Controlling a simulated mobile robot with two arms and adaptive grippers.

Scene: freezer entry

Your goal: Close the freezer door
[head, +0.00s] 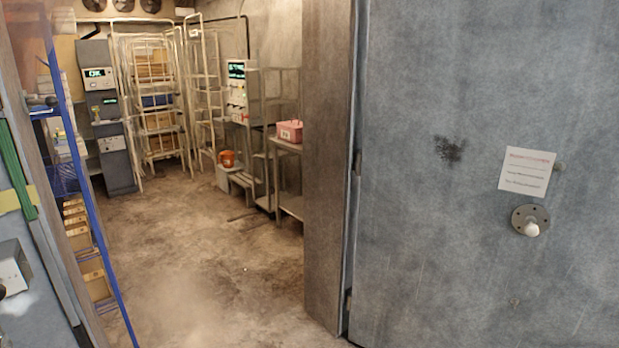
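The freezer door (440,230) is a large grey, worn metal panel filling the right side of the head view. It appears swung open, with hinges (357,162) along its left edge beside the door post (328,180). A round metal plate with a pale knob (531,221) sits on the door at the right, below a white paper sign (527,172). The doorway to its left is open onto a room. The door's right edge is outside the picture. Neither of my grippers is in view.
Beyond the doorway, the concrete floor (210,265) is clear. Wire racks (155,100), a grey machine (112,130), an orange bucket (227,158) and a metal table with a pink box (290,131) stand inside. A blue-framed shelf (85,180) stands near the left jamb.

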